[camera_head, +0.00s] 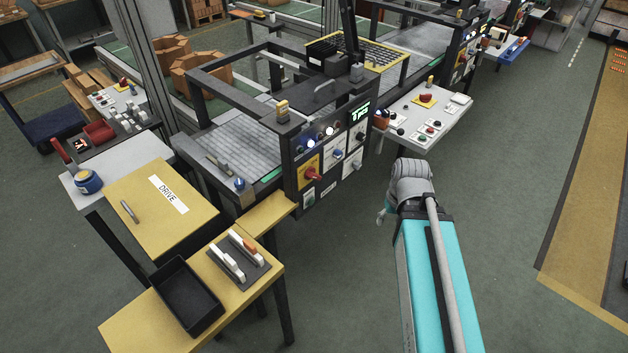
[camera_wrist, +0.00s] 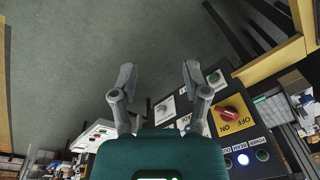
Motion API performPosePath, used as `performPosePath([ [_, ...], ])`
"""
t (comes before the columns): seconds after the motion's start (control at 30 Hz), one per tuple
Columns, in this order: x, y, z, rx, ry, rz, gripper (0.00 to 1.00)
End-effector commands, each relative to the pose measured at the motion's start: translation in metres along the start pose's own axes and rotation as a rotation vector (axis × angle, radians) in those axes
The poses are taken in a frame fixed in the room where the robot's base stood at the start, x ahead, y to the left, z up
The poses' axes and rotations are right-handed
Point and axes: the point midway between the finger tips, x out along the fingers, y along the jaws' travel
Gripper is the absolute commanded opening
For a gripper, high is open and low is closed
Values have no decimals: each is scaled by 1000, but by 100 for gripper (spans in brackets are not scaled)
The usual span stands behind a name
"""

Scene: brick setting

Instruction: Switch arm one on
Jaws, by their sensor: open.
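A black control panel (camera_head: 330,160) stands at the front of the machine frame. It bears a red rotary knob (camera_head: 312,174) on a yellow plate, and several smaller knobs and lamps on white plates. In the wrist view the red knob (camera_wrist: 229,113) sits beside OFF and ON lettering, right of my gripper. White plates with smaller controls (camera_wrist: 164,110) show partly behind the right finger. I cannot read which control is labelled arm one. My gripper (camera_wrist: 156,80) is open and empty, its fingers apart and touching nothing. In the head view my arm hides most of it.
A grey console (camera_head: 425,115) with buttons stands right of the panel. A yellow DRIVE table (camera_head: 150,215) and a lower yellow table with a black tray (camera_head: 187,295) and handled tools (camera_head: 240,255) stand at left.

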Motion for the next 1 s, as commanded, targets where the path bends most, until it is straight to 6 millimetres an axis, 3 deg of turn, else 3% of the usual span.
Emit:
performPosePath([
  [0.03, 12, -5, -5, -46, 27, -22, 60],
  [0.4, 60, -60, -58, -530, 388, -179, 60],
  [0.7, 80, -98, -100, -864, 762, -156, 60],
  [1.0, 89, -116, -134, -1076, 1100, 23, 60],
])
